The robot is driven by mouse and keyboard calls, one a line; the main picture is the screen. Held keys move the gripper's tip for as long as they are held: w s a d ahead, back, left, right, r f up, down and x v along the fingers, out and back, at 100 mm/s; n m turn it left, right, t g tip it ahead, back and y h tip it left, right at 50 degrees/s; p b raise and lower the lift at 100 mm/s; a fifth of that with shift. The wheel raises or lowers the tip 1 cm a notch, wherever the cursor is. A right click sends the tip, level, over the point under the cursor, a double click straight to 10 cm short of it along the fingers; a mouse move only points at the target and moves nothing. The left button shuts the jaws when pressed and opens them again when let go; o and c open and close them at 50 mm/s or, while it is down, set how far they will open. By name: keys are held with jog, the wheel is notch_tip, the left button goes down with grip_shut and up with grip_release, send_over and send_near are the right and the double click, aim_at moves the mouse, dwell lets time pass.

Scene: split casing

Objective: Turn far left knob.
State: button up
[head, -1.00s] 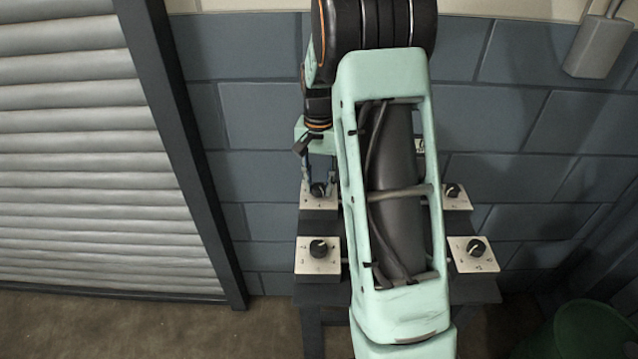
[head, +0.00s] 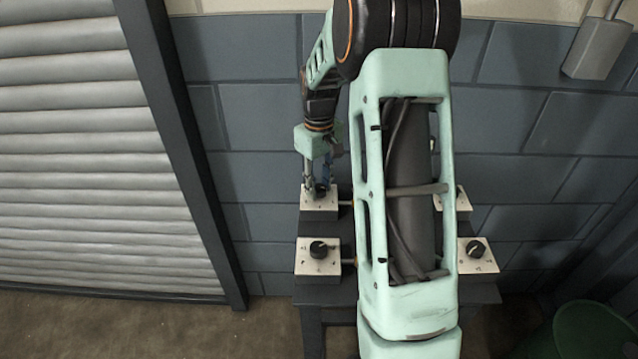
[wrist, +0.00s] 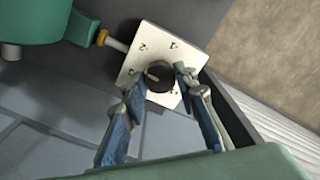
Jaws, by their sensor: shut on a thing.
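The far left knob (wrist: 158,76) is a black dial on a white plate (wrist: 140,52) with marks around it. In the head view the same plate (head: 313,208) sits at the back left of the dark stand, and the knob is mostly hidden by the fingers. My gripper (head: 320,188) points down over this plate. In the wrist view my gripper (wrist: 157,84) has a finger on each side of the knob and is shut on it. The near left knob (head: 318,249) is on its own white plate, clear of my gripper.
The near right knob (head: 474,248) is on the right of the dark stand (head: 325,292). A far right plate (head: 462,204) is partly hidden by my arm. A blue-grey block wall (head: 255,125) stands behind, a shutter (head: 90,150) at left and a green bin (head: 588,333) at lower right.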

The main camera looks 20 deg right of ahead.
aim_at(318, 188)
jog(key=n+p, duration=0.1)
jog(key=n, duration=0.5)
jog(key=shift+r, duration=0.1)
jog(key=shift+n, duration=0.3)
dwell(0.3)
jog(key=o, duration=1.2)
jog(key=shift+c, duration=0.2)
notch_tip(318, 188, up, 12)
